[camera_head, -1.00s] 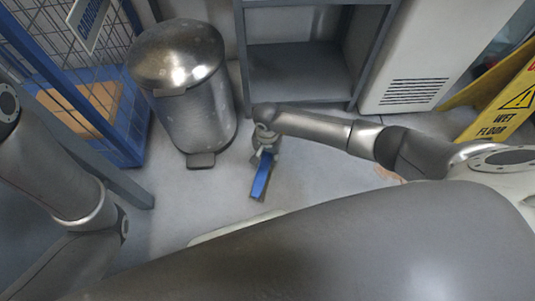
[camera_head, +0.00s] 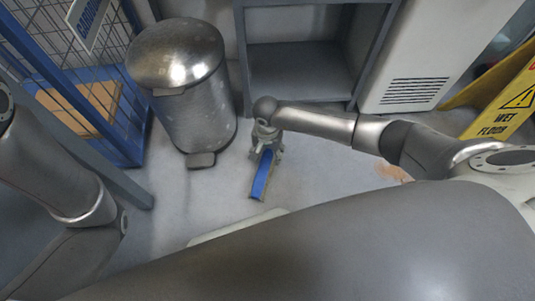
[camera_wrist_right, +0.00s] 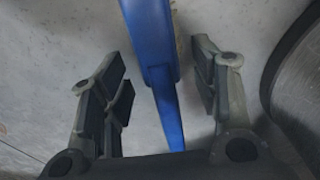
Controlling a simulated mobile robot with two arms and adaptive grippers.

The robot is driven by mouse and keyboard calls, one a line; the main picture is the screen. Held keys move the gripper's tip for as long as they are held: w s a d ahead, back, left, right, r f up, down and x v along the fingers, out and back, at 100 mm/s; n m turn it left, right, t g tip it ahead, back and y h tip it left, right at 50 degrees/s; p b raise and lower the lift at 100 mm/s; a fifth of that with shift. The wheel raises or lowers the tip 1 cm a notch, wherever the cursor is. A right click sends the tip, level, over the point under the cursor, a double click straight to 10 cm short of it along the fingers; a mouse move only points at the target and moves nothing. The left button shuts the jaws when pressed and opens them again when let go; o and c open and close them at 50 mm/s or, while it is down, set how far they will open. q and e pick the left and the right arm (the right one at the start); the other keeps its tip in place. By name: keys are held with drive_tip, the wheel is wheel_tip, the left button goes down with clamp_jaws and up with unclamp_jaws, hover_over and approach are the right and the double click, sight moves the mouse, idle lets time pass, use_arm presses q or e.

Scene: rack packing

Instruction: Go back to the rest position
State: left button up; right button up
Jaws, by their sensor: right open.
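My right gripper (camera_head: 266,150) is low over the floor in the middle of the head view, its fingers pointing down the picture. In the right wrist view its two dark fingers (camera_wrist_right: 162,82) stand apart. A long, narrow blue object (camera_head: 262,176) lies at the fingers; it runs between them in the right wrist view (camera_wrist_right: 150,38), with a gap on each side. What the blue object is, I cannot tell. My left arm shows at the left edge of the head view, but its gripper is out of view.
A metal pedal bin (camera_head: 190,115) stands left of my right gripper, beside a blue wire cage (camera_head: 118,140). Behind are a grey shelf unit (camera_head: 300,72) and a white vented cabinet (camera_head: 410,60). A yellow wet floor sign (camera_head: 510,105) stands at right.

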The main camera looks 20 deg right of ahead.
wheel_tip(320, 180, up, 10)
drive_tip(key=shift+f, duration=0.15)
